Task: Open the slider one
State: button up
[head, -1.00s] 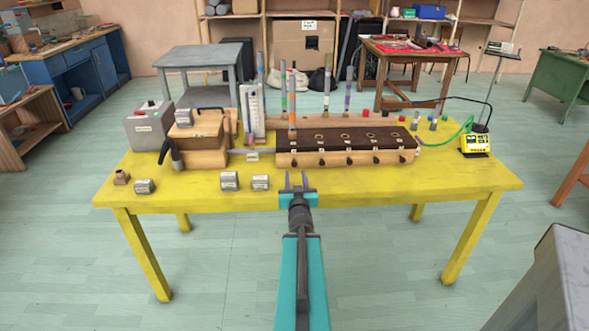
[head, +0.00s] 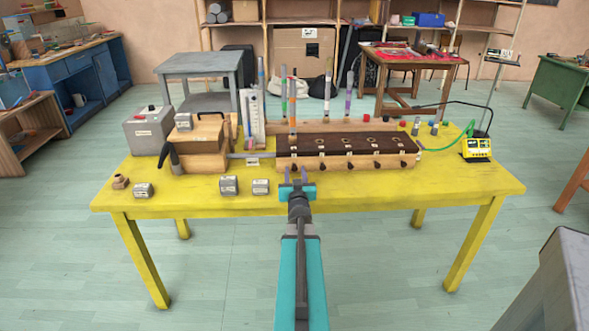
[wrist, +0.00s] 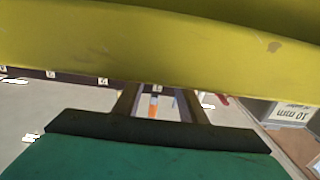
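A long wooden box (head: 350,180) with a dark top stands on the yellow table. Small dark knobs (head: 322,166) with pale labels line its front face; the labels are too small to read, so I cannot tell which is slider one. My gripper (head: 295,173) is just in front of the box's left front end, its two fingers apart and nothing between them. Its fingers may hide the leftmost knob. In the wrist view the gripper (wrist: 158,103) shows two separated fingers below a wide yellow band. Whether it touches the box cannot be told.
Small grey labelled blocks (head: 229,185) lie left of my gripper on the yellow table (head: 440,185). Stacked wooden boxes (head: 205,160) and a grey box (head: 147,131) stand farther left. Upright tubes stand behind the long box. A yellow device (head: 477,149) with cables sits right. The front right tabletop is clear.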

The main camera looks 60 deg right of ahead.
aim_at(295, 169)
jog(key=shift+x, duration=1.6)
grip_shut()
